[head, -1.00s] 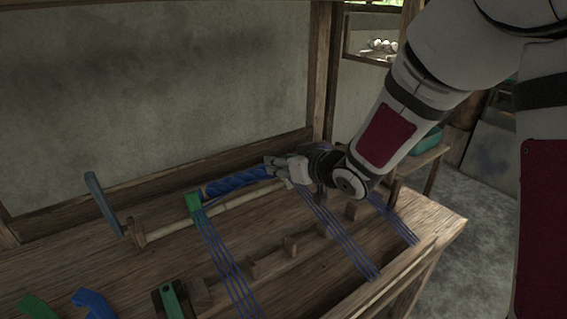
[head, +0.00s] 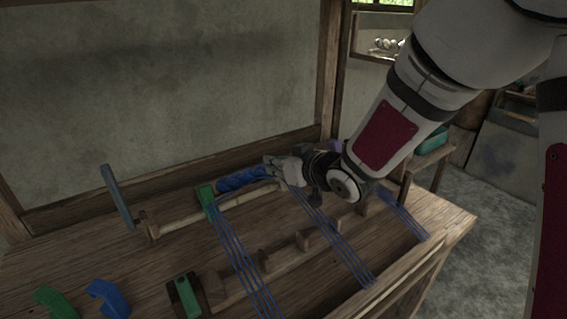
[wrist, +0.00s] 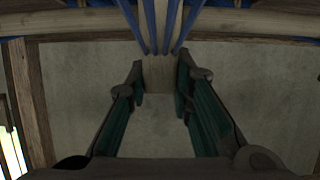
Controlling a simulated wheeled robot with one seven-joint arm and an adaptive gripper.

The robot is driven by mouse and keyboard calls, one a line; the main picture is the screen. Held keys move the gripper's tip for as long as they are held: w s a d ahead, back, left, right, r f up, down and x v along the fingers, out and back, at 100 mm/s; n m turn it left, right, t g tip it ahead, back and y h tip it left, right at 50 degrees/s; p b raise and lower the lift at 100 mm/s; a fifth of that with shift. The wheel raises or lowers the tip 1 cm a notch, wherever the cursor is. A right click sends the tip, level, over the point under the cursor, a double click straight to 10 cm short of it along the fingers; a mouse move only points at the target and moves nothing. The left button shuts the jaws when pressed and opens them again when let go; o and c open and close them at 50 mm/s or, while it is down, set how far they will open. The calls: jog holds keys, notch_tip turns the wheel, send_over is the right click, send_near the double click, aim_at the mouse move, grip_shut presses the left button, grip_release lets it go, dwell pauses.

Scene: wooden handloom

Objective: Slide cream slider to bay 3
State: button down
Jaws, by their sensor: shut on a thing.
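The cream slider (wrist: 157,73) shows in the wrist view as a pale block between my fingertips, with blue threads running up from it. My gripper (head: 280,170) is at the back rail (head: 180,222) of the loom in the head view; it also shows in the wrist view (wrist: 158,76), with its fingers on both sides of the block. In the head view my gripper hides most of the slider. The middle band of blue threads (head: 335,240) runs from under my gripper to the front. No bay numbers are readable.
A green block (head: 207,198) with another thread band stands on the rail to the left, with a blue roll (head: 243,179) behind. Several wooden pegs (head: 303,239) line a lower bar. A third thread band (head: 405,215) is at right. Green and blue hooked pieces (head: 108,297) lie front left.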

jog(key=c, duration=1.4)
grip_release()
jog(key=v, duration=1.2)
jog(key=shift+d, duration=0.1)
